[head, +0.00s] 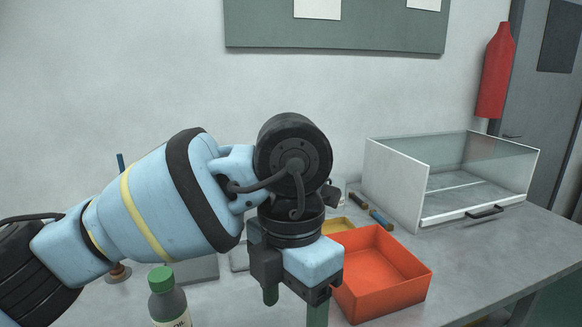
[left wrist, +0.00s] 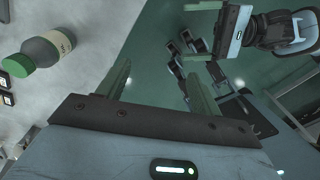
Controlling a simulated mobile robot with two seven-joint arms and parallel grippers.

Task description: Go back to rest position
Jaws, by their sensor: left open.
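My left gripper (head: 294,300) hangs at the end of the light-blue arm in the head view, fingers pointing down. It is in front of the orange-red tray (head: 400,288) and hides part of the tray's left side. In the left wrist view the two green fingers of my left gripper (left wrist: 158,88) stand well apart, with nothing between them. My right gripper (left wrist: 222,22) seems to show at the top right of the left wrist view.
A bottle with a green cap (head: 168,298) stands left of the gripper; it also shows in the left wrist view (left wrist: 45,53). A glass-topped white case (head: 398,190) stands at the back right. Markers (head: 370,212) and a yellow tray (head: 338,225) lie behind the orange-red tray.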

